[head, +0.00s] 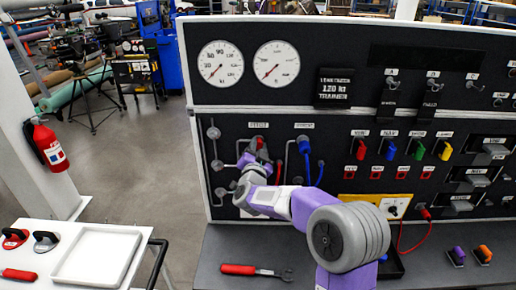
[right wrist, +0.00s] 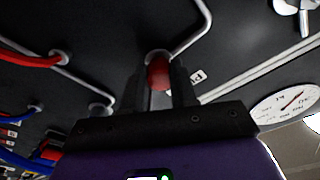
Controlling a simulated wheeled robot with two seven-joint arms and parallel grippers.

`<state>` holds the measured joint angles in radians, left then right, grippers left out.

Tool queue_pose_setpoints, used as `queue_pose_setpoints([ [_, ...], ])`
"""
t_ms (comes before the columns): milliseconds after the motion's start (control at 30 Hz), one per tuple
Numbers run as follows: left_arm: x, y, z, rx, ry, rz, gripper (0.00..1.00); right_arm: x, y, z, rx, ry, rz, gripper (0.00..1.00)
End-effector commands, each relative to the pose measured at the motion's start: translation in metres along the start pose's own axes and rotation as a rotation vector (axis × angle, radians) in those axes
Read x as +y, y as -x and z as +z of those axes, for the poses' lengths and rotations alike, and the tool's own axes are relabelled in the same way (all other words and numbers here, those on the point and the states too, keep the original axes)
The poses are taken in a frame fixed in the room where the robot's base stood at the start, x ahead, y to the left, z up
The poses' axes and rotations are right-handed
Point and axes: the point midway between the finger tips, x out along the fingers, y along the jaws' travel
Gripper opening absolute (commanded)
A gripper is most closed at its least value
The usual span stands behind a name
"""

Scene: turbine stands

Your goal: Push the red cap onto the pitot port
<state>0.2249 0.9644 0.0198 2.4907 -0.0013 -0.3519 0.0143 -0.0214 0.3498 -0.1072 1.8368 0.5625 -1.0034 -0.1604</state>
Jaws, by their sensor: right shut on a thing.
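The red cap (right wrist: 158,74) sits between the two fingers of my right gripper (right wrist: 160,88) in the right wrist view, and the gripper is shut on it. Only a bit of red shows at the gripper (head: 256,156) in the head view. The pitot port (right wrist: 156,56) is a pale round fitting directly behind the cap, with a grey pipe running from it. The cap overlaps the port in this view; I cannot tell how far it is on. My left gripper is not in view.
A blue-capped port (head: 304,146) with hanging tubes is just right of my gripper. Two round gauges (head: 220,63) are above. A red-handled wrench (head: 252,270) lies on the dark bench. A white tray (head: 97,256) stands on a cart at the lower left.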

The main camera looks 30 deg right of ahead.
Motion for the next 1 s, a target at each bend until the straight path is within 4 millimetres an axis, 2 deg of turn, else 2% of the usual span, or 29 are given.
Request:
queue_pose_setpoints([
  [433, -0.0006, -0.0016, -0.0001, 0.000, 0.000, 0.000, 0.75, -0.0010, -0.0061, -0.0053, 0.013, 0.000, -0.003, 0.00],
  [467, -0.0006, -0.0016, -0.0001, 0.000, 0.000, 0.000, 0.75, -0.0010, -0.0061, -0.0054, 0.013, 0.000, -0.004, 0.30],
  [633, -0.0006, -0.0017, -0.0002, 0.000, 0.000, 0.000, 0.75, -0.0007, -0.0055, -0.0039, 0.009, 0.000, -0.002, 0.56],
  [833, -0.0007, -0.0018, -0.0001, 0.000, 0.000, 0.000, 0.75, -0.0007, -0.0050, -0.0026, 0.006, -0.001, -0.002, 0.57],
  [900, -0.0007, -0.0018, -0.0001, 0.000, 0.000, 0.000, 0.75, -0.0006, -0.0048, -0.0022, 0.006, -0.001, -0.002, 0.66],
  [1000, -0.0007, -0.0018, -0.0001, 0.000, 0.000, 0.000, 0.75, -0.0006, -0.0047, -0.0019, 0.005, -0.001, -0.001, 0.66],
])
